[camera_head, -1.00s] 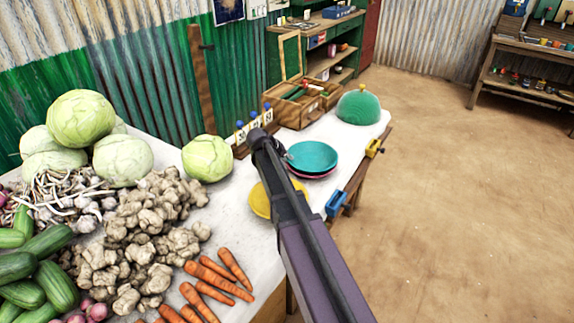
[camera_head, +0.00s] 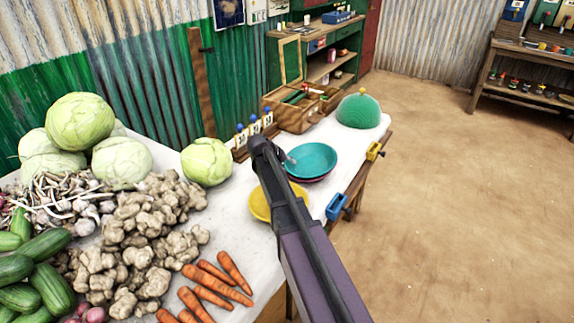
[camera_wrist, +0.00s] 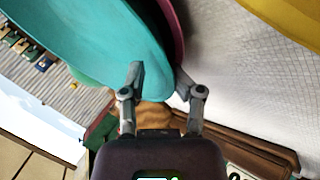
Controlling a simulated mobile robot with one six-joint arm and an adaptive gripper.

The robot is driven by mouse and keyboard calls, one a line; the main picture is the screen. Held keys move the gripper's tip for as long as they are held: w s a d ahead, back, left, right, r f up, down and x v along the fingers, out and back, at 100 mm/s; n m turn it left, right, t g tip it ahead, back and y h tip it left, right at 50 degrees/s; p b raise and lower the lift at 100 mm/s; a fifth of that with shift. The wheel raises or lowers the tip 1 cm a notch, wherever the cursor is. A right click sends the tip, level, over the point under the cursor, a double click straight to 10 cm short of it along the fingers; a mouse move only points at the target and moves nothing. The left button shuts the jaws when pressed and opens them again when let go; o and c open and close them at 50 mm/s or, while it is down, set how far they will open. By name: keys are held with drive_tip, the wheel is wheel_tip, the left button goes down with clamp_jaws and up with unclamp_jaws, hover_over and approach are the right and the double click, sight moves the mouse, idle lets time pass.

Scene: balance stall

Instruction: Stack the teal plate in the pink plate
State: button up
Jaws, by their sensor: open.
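The teal plate (camera_head: 314,158) lies over the pink plate (camera_head: 318,180), which shows only as a thin rim beneath it. In the wrist view the teal plate (camera_wrist: 90,40) fills the upper left, with a strip of the pink plate (camera_wrist: 174,30) behind its edge. My gripper (camera_wrist: 160,78) is open, with one finger over the teal plate's inner face and the other outside the rim. The teal rim runs between the fingers; I cannot tell whether they touch it. In the head view my gripper (camera_head: 289,159) is at the plate's left edge, mostly hidden by my arm.
A yellow plate (camera_head: 262,205) sits close by, partly behind my arm. Number cards (camera_head: 254,127) and a cabbage (camera_head: 206,161) stand to the left, a green dome (camera_head: 358,111) behind. Blue (camera_head: 336,206) and yellow (camera_head: 374,151) clamps line the table's right edge. Vegetables crowd the left.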

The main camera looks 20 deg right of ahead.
drive_tip(key=shift+a, duration=0.1)
drive_tip(key=p+v, duration=0.8)
drive_tip(key=v, duration=0.4)
drive_tip(key=shift+p, duration=0.4)
idle(0.5)
drive_tip(key=s+f+y, duration=0.1)
drive_tip(key=s, duration=0.2)
drive_tip(key=s+a+f+g+y, duration=0.1)
drive_tip(key=s, duration=0.3)
drive_tip(key=s+f+y, duration=0.1)
drive_tip(key=s, duration=0.3)
drive_tip(key=shift+s+a+f, duration=0.1)
drive_tip(key=shift+a, duration=0.1)
drive_tip(key=s+a+y, duration=0.1)
drive_tip(key=s, duration=0.3)
drive_tip(key=s+a+f+g+y, duration=0.1)
drive_tip(key=s+a+y, duration=0.1)
drive_tip(key=s, duration=0.2)
drive_tip(key=s+a+n+y, duration=0.1)
drive_tip(key=s, duration=0.3)
drive_tip(key=shift+s+a+f+g+y, duration=0.2)
drive_tip(key=shift+f+g+y, duration=0.1)
drive_tip(key=shift+f+g, duration=0.1)
drive_tip(key=shift+s+a, duration=0.25)
drive_tip(key=shift+s, duration=0.15)
